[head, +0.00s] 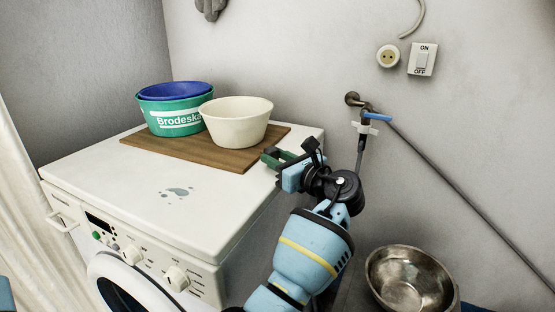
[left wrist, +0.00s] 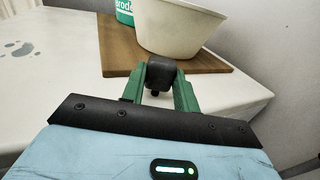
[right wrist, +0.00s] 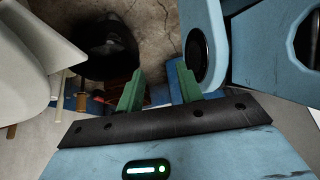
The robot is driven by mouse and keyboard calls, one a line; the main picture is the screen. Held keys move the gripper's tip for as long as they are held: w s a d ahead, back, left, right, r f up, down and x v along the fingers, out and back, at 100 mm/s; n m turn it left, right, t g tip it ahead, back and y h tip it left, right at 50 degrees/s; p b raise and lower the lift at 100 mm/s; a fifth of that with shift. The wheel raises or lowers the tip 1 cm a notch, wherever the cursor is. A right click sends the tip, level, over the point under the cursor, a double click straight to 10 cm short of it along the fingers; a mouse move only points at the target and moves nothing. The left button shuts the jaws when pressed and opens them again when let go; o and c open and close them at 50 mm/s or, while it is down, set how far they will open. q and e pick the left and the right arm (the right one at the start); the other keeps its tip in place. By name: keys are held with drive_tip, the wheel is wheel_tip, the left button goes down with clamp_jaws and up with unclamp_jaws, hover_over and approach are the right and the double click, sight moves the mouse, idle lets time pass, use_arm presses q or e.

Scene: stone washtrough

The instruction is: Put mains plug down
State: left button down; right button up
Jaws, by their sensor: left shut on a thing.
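The black mains plug (left wrist: 162,72) is between the green fingertips of my left gripper (left wrist: 162,84), which is shut on it. In the head view my left gripper (head: 279,158) is at the right edge of the washing machine top (head: 130,200), beside the wooden board (head: 205,150). The plug cannot be made out clearly there, and I cannot tell whether it touches the top. My right gripper (right wrist: 160,88) shows in the right wrist view with its green fingers apart and nothing between them.
A wall socket (head: 388,56), a switch (head: 422,59) and a tap (head: 367,116) are on the wall. A metal bowl (head: 409,280) is lower right.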

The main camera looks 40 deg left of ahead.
use_arm(q)
drive_tip(key=shift+f, duration=0.2)
drive_tip(key=shift+f, duration=0.3)
drive_tip(key=c, duration=1.1)
unclamp_jaws()
drive_tip(key=shift+o, duration=0.2)
